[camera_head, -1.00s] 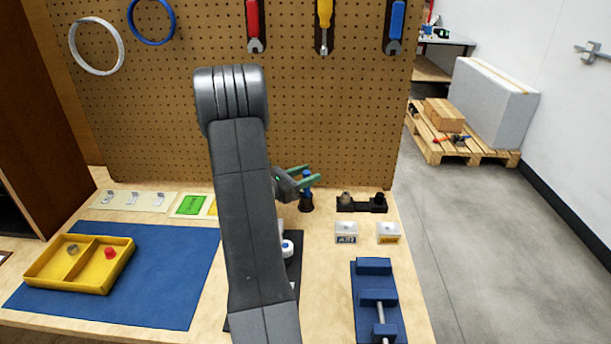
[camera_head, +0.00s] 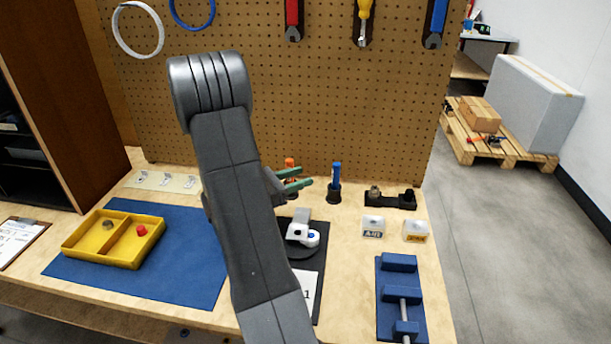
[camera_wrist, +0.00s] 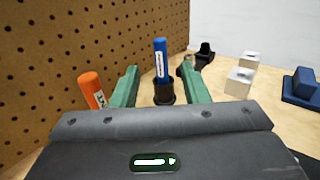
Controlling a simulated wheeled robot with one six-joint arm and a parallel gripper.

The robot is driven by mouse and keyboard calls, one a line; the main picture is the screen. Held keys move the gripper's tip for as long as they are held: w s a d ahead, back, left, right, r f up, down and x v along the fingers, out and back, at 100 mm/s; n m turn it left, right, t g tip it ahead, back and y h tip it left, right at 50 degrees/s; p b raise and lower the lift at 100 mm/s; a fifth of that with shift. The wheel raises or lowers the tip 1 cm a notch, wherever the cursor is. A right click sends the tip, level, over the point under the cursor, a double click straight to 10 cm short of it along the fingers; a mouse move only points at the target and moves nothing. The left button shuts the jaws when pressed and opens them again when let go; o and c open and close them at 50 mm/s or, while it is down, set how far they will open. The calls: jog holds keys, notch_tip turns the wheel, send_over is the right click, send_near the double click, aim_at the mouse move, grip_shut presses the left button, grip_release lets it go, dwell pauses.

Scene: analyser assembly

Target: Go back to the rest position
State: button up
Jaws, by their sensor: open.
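My gripper (camera_head: 304,180) is open, with its green fingers above the back of the workbench, partly hidden behind my own arm in the head view. In the wrist view my gripper (camera_wrist: 158,80) has nothing between its fingertips. A blue-handled tool (camera_head: 337,174) stands upright in a black holder (camera_head: 334,196) just right of the fingers; in the wrist view the blue tool (camera_wrist: 160,60) shows beyond the gap between them. An orange-handled tool (camera_head: 290,164) stands behind the fingers; it also shows left of them in the wrist view (camera_wrist: 90,88).
A pegboard (camera_head: 300,110) rises close behind the gripper. A yellow tray (camera_head: 75,247) lies on a blue mat (camera_head: 190,290) at left. A black holder (camera_head: 391,199), white blocks (camera_head: 373,224) and a blue vise (camera_head: 398,264) stand at right. A white part (camera_head: 302,233) sits near the arm.

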aim_at(336, 164)
dwell(0.4)
jog(key=x, duration=1.2)
jog(key=shift+f, duration=0.1)
jog(key=shift+r, duration=0.95)
